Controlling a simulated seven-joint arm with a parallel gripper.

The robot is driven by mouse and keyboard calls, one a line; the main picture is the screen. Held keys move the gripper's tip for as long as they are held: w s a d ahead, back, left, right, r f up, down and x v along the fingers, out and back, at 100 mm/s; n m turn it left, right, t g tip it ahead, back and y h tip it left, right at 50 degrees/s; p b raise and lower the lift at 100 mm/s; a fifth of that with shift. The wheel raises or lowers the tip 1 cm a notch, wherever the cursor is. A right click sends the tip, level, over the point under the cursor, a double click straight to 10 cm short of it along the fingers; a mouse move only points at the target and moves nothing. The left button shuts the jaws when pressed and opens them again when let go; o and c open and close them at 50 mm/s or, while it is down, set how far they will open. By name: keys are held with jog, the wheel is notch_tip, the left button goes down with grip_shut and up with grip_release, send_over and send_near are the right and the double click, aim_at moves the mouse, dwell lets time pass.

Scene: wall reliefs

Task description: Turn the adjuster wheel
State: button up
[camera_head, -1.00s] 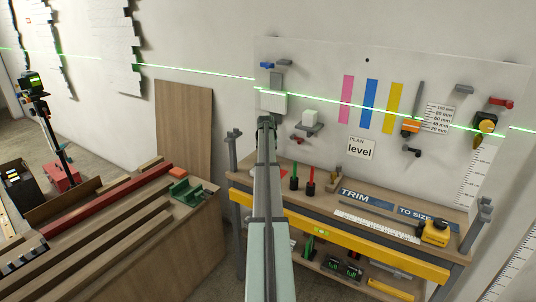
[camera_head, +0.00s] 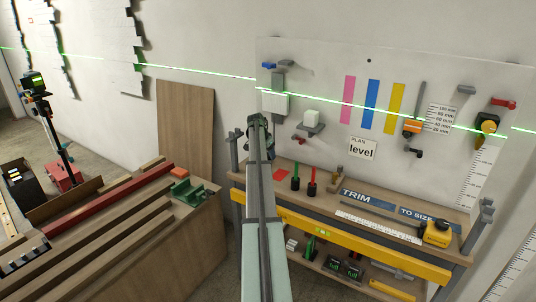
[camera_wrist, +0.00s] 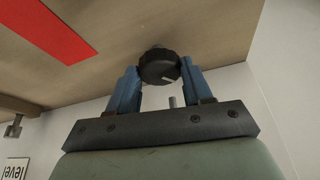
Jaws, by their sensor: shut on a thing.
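The adjuster wheel (camera_wrist: 158,66) is a dark round knob with a pale mark on its face. It shows at the top middle of the wrist view, against the wooden bench top. My gripper (camera_wrist: 159,80) has one blue finger on each side of the wheel and is shut on it.
A yellow level bar (camera_head: 345,243) runs along the bench's front. A wall panel with fixtures (camera_head: 340,60) stands behind. A wooden workbench (camera_head: 190,240) is at the left.

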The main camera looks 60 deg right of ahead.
dwell(0.4)
jog(key=o, duration=1)
jog(key=shift+o, duration=0.2)
jog(key=v, duration=1.4)
jog(key=shift+d+f, duration=0.1)
jog(key=shift+d, duration=0.05)
